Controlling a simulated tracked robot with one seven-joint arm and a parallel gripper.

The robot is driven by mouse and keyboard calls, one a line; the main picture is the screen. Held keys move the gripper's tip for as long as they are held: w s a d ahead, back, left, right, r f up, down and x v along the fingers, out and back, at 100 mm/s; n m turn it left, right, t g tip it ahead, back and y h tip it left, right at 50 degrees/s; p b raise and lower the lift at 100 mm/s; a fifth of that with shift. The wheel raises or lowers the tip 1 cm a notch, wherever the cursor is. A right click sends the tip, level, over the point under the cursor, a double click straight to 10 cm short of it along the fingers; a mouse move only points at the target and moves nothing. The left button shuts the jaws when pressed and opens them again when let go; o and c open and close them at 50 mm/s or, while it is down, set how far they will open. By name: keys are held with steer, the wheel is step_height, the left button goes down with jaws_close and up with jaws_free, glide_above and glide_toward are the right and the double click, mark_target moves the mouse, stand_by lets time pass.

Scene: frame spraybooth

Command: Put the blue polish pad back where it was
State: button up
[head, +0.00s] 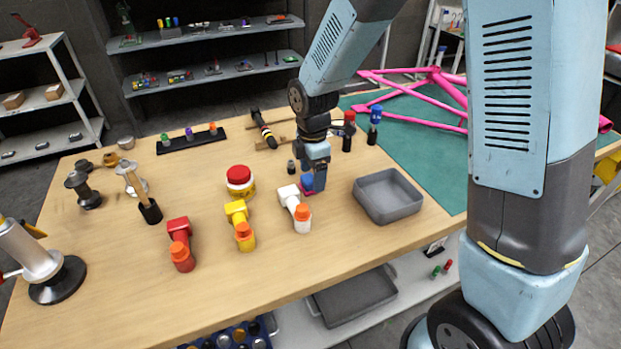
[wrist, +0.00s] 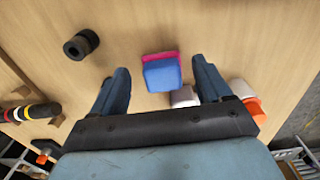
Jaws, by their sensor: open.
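The blue polish pad (wrist: 162,76), a blue block with a pink layer, sits between the fingertips of my gripper (wrist: 161,70) in the wrist view, with gaps on both sides. My gripper is open and points down at the table. In the head view the pad (head: 307,184) is partly hidden by my gripper (head: 316,184). It appears to rest on the wooden table, just beside the white bottle with the orange cap (head: 289,196).
A grey tray (head: 412,204) stands right of my gripper. Yellow (head: 236,209) and red (head: 179,229) bottles stand to the left, with a red-topped yellow round container (head: 239,176). A small black fitting (wrist: 80,44) is near. Bare table lies in front.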

mark_target(312, 177)
step_height(312, 177, up, 10)
steer(key=s+d+r+m+t, duration=0.1)
steer(key=s+d+r+m, duration=0.1)
steer(key=d+r+m, duration=0.4)
steer(key=s+d+r+m+t, duration=0.25)
steer(key=d+r+m, duration=0.2)
steer(key=d, duration=0.35)
steer(key=s+d+r+m+t, duration=0.2)
steer(key=s+d+r+m, duration=0.3)
steer(key=s+d+m, duration=0.6)
steer(key=shift+s+d+r+m, duration=0.2)
steer(key=shift+s+d+m, duration=0.05)
steer(key=shift+s+m, duration=0.6)
